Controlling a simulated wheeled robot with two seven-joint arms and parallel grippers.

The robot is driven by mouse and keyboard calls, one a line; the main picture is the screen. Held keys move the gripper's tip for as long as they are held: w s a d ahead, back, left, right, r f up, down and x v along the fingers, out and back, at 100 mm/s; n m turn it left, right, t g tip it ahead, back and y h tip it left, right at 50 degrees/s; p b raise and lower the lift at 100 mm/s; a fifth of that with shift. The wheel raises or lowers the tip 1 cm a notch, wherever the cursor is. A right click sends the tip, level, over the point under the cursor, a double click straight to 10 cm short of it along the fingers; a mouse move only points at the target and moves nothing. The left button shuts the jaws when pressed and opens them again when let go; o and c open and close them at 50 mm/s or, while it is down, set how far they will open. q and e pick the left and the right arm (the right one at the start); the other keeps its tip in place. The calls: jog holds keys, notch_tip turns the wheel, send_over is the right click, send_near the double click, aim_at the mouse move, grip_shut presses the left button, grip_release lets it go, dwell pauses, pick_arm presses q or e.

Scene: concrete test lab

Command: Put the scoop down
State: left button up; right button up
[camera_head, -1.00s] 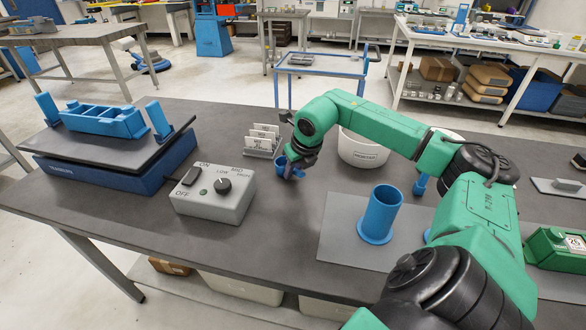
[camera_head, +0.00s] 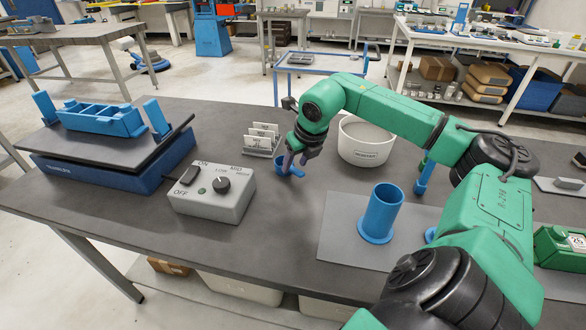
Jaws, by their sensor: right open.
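The scoop (camera_head: 284,170), a small blue cup, is beside the right gripper and appears to rest on the dark table (camera_head: 265,225). My right gripper (camera_head: 297,160) points down at the scoop's right rear side. Its jaws are open, with the fingers close to the scoop. The scoop's handle is hard to make out behind the fingers, and I cannot tell whether they still touch it. My left gripper is not in view.
A white tub (camera_head: 362,154) stands right of the gripper, and a card holder (camera_head: 261,141) behind the scoop. A grey control box (camera_head: 212,199) is left. A blue cylinder (camera_head: 381,213) stands on a grey mat (camera_head: 340,240). The table in front of the scoop is clear.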

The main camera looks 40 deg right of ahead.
jog(key=v, duration=0.8)
jog(key=shift+s+r+b, duration=0.1)
jog(key=shift+r+b, duration=0.15)
jog(key=shift+b, duration=0.15)
